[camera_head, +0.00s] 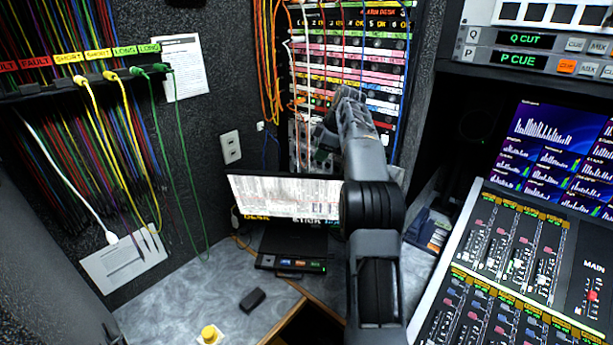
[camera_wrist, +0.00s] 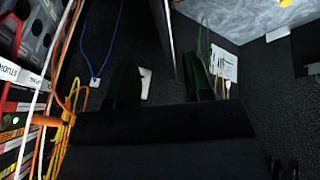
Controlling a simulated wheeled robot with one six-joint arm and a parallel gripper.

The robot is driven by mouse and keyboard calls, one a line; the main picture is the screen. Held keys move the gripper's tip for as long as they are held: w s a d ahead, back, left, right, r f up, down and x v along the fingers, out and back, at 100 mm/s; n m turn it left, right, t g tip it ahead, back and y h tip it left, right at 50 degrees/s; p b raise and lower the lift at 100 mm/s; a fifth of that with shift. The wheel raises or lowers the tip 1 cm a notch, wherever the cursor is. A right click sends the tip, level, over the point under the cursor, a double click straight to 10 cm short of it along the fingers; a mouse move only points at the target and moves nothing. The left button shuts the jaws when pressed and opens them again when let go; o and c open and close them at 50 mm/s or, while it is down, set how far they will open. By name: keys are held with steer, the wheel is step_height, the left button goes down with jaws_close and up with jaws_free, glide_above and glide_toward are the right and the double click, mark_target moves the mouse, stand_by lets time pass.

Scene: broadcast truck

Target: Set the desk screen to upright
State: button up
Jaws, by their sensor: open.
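The desk screen (camera_head: 285,197) is lit and shows a pale picture with a row of coloured labels. It stands on a dark base (camera_head: 290,248) at the back of the grey desk; its exact tilt is hard to judge. My arm covers its right end. My gripper (camera_head: 322,147) is above and behind the screen's top right edge, beside the patch panel. In the wrist view the two dark fingers of my gripper (camera_wrist: 160,82) are apart. A thin grey slab, seemingly the screen edge-on (camera_wrist: 162,22), shows beyond the gap between them. I see no contact.
A patch panel (camera_head: 350,60) with hanging orange and white cables is close to my gripper. A mixing console (camera_head: 510,270) fills the right. The left wall carries yellow and green cables (camera_head: 125,110). A small black box (camera_head: 252,300) and a yellow button (camera_head: 209,333) sit on the front desk (camera_head: 170,305).

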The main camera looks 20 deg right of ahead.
mark_target(307, 174)
steer(key=x, duration=1.2)
steer(key=shift+w+a+f, duration=0.1)
steer(key=shift+w+f, duration=0.05)
steer(key=shift+f, duration=0.25)
steer(key=shift+c, duration=0.4)
jaws_close()
